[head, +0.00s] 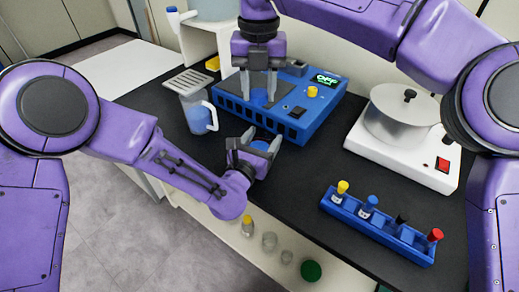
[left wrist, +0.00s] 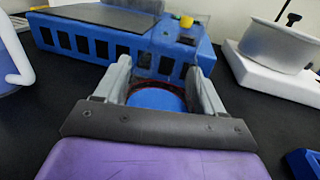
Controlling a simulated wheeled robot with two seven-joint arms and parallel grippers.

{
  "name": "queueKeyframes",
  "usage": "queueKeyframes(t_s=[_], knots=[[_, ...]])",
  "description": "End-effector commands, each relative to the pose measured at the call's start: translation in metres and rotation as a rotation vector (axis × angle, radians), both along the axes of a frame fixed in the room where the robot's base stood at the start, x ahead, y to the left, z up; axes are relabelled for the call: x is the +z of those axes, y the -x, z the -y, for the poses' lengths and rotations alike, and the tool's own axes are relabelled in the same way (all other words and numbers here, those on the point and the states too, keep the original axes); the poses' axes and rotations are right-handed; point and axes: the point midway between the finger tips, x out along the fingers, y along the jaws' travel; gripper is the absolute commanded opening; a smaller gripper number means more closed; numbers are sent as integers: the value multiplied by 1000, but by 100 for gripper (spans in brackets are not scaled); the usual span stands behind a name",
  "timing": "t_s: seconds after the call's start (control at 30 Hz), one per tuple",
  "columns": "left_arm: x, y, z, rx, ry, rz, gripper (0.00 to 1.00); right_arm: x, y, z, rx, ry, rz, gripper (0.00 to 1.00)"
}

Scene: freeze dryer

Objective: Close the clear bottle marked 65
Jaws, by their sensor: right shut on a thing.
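My left gripper (head: 255,150) is low over the black bench, in front of the blue machine. A round blue surface (head: 261,145) lies between its fingers and also shows in the left wrist view (left wrist: 157,99), with a thin dark red ring at its far side. It looks like the top or contents of a clear bottle. I cannot tell whether the fingers touch it, and no 65 mark is readable. My right gripper (head: 258,88) points down above the machine, behind my left one, shut on a small bluish thing (head: 258,98), perhaps a cap, mostly hidden by the fingers.
The blue machine (head: 290,112) stands behind my left gripper. A clear jug (head: 199,115) is to the left. A white hot plate (head: 420,158) with a metal pot (head: 402,118) is at the right. A blue rack (head: 375,228) with several capped vials stands front right. Small jars sit below the bench edge.

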Motion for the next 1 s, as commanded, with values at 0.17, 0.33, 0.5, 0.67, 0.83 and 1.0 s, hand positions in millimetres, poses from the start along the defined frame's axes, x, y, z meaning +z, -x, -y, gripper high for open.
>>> queueKeyframes(t_s=[0.17, 0.33, 0.5, 0.67, 0.83, 1.0], knots=[[0, 0, 0, 0, 0, 1, 14, -22, 0, 0, 2, 0, -4, 13], [0, 0, 0, 0, 0, 1, 14, -45, 0, 0, 1, 0, -4, 13], [0, 0, 0, 0, 0, 1, 14, -50, 0, 0, 0, -1, 0, 13], [0, 0, 0, 0, 0, 1, 14, -50, 0, 0, 0, 0, 0, 13], [0, 0, 0, 0, 0, 1, 14, -50, 0, 0, 0, 0, 0, 13], [0, 0, 0, 0, 0, 1, 14, -55, 0, 0, 0, 1, -2, 13]])
